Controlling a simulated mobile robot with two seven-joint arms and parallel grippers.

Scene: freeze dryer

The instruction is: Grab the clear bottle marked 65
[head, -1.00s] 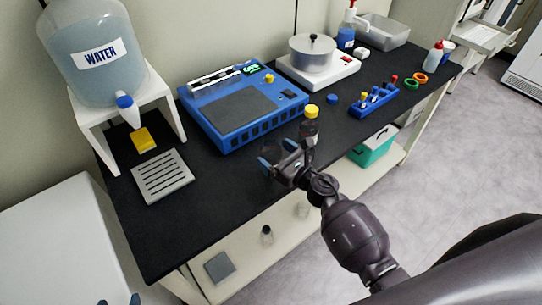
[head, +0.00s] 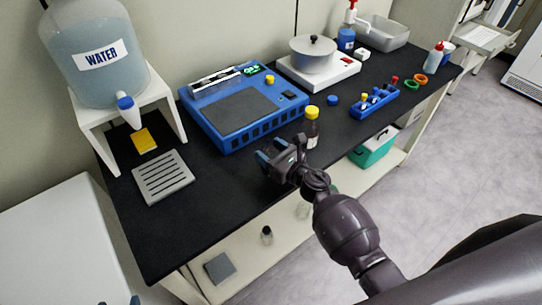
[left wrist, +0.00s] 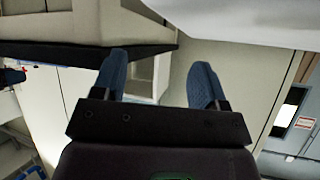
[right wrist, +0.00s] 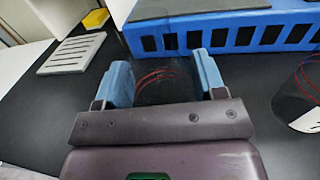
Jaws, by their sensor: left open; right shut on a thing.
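My right gripper (head: 272,152) is over the black bench, in front of the blue machine. In the right wrist view its blue fingers (right wrist: 163,85) are shut on a clear bottle (right wrist: 158,78) with thin red lines. The bottle is nearly invisible against the bench, and I cannot read a number on it.
The blue machine (head: 240,108) stands behind the right gripper. A grey slotted tray (head: 162,178) and a water tank (head: 92,60) on a white stand are at left. A blue rack (head: 374,102) of small vials is at right. The bench's front left is clear.

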